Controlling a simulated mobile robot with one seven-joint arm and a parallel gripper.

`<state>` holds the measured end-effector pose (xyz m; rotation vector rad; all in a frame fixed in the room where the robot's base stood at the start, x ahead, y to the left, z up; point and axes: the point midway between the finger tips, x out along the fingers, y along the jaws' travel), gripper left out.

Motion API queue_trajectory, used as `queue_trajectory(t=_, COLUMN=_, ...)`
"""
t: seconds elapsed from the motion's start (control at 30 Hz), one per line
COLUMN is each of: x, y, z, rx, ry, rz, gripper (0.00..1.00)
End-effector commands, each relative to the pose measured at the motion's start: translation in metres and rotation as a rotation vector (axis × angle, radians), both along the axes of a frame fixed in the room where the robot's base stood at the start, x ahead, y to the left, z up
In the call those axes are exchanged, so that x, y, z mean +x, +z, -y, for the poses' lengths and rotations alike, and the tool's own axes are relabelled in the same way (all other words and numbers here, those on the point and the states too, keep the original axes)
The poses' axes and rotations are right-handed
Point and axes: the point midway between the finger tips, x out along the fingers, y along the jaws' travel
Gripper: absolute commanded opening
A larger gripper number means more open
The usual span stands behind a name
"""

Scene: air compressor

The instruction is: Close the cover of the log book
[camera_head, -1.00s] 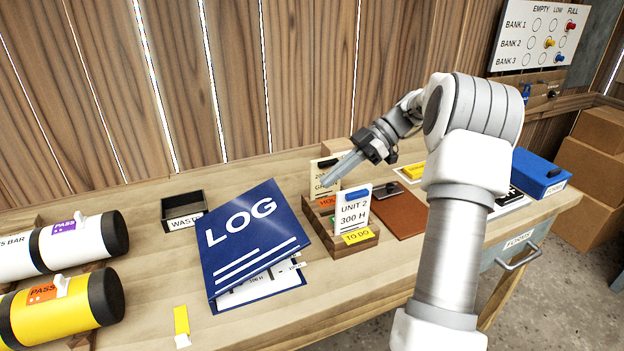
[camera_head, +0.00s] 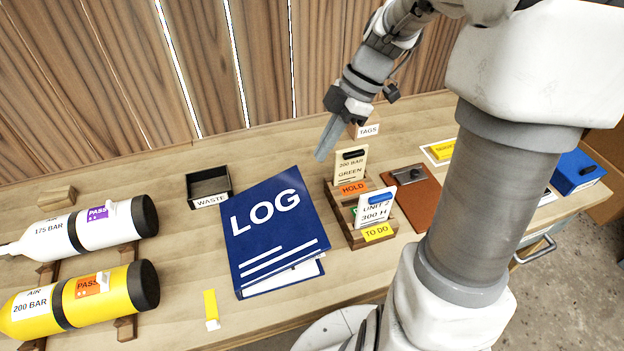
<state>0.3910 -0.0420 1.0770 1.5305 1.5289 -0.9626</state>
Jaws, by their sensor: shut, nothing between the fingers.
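The blue log book (camera_head: 272,228) lies on the workbench in the middle of the head view. Its cover, marked LOG, is nearly down, with white pages showing in a narrow gap along the lower right edge. My gripper (camera_head: 322,157) is shut and empty. In the picture it is above the upper right corner of the book, near the tag rack, and appears apart from both. The exact height of the fingertips over the bench is hard to tell.
A wooden tag rack (camera_head: 345,222) with upright tags stands just right of the book. A black waste bin (camera_head: 208,186) is behind it at left. Yellow (camera_head: 97,294) and white (camera_head: 72,238) cylinders lie at left. A yellow tag (camera_head: 211,305) lies in front. A brown clipboard (camera_head: 421,203) lies at right.

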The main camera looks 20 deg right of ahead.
Motion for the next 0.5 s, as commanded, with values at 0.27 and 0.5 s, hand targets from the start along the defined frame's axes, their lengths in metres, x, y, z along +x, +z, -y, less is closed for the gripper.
queue_trajectory(t=0.27, x=-0.001, y=-0.051, z=-0.024, rx=0.005, ry=0.003, rz=-0.007, gripper=0.00)
queue_trajectory(t=0.5, x=-0.001, y=-0.094, z=-0.037, rx=0.004, ry=-0.001, rz=-0.006, gripper=0.00)
